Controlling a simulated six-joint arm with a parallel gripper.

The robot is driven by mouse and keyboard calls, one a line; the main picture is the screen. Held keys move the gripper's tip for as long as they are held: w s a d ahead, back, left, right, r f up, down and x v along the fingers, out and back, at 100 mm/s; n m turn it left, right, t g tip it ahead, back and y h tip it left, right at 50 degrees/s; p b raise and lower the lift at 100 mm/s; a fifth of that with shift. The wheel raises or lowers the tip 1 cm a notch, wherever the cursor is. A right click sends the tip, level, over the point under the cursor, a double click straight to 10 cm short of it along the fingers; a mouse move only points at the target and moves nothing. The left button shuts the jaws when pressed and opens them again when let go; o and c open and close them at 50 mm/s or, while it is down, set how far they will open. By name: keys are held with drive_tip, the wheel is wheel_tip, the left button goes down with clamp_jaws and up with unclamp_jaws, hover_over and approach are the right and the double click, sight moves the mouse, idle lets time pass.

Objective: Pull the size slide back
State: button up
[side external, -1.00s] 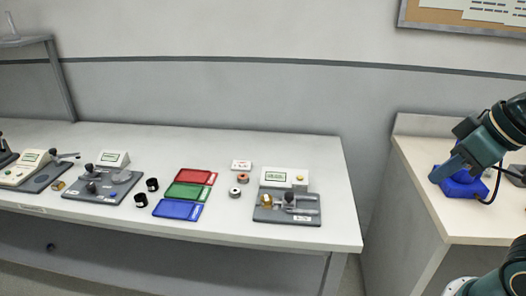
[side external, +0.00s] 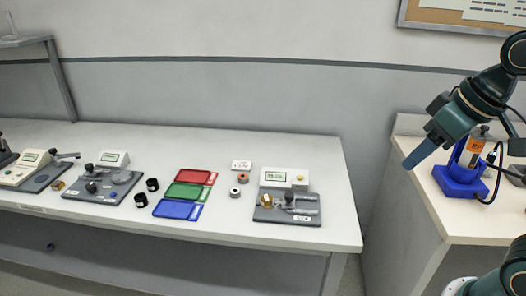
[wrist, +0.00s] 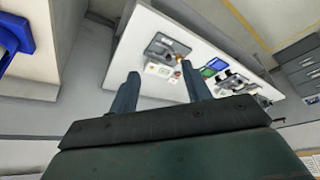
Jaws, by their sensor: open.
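The grey station (side external: 262,214) with a white display box (side external: 274,178) sits near the right end of the bench. It carries a brass-coloured part (side external: 265,200) and a small slide-like metal mechanism (side external: 298,202); I cannot tell which piece is the size slide. The same station (wrist: 168,48) shows small in the wrist view, beyond my fingers. My gripper (side external: 412,160) is in the air right of the bench, well away from the station. In the wrist view, my gripper (wrist: 161,84) has its two fingers apart with nothing between them.
A blue holder (side external: 460,182) with an orange-labelled tool (side external: 476,148) and a cable stands on the right-hand table (side external: 425,190). Red (side external: 196,176), green (side external: 186,191) and blue (side external: 178,209) trays lie left of the station, with small rings (side external: 235,192) between. A gap separates the tables.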

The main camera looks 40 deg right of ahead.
drive_tip(key=w+g, duration=0.1)
drive_tip(key=w, duration=0.8)
drive_tip(key=g, duration=0.4)
hover_over(290, 194)
wheel_tip(290, 194, down, 15)
drive_tip(key=shift+a+f, duration=0.1)
drive_tip(key=shift+f, duration=6.85)
drive_tip(key=shift+c, duration=0.2)
clamp_jaws()
